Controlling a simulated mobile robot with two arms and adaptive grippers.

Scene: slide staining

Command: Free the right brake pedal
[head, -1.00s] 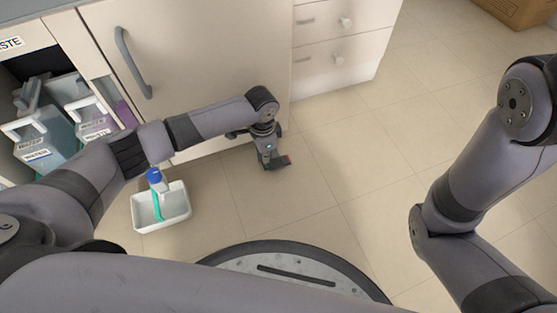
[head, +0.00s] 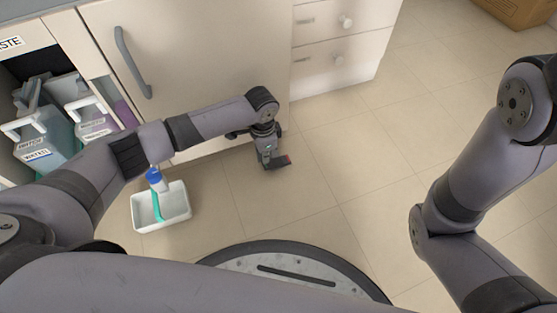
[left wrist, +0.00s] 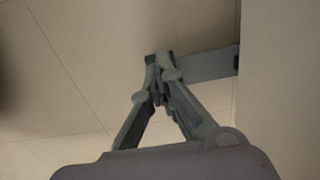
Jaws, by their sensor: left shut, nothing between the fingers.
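The brake pedal (head: 279,161) is a dark, flat lever with a little red near its end, low by the foot of the cabinet. In the left wrist view it seems to be the grey bar (left wrist: 208,64) coming out from the pale cabinet side, with a dark end behind my fingertips. My left gripper (head: 268,163) points down at the pedal. In the left wrist view my gripper (left wrist: 160,65) is shut and empty, its tips overlapping the bar's end. I cannot tell whether they press on it. My right gripper is out of view.
An open compartment holds several labelled jugs (head: 45,140). The cabinet door (head: 190,50) stands behind my left arm. A cardboard box (head: 515,8) is far right.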

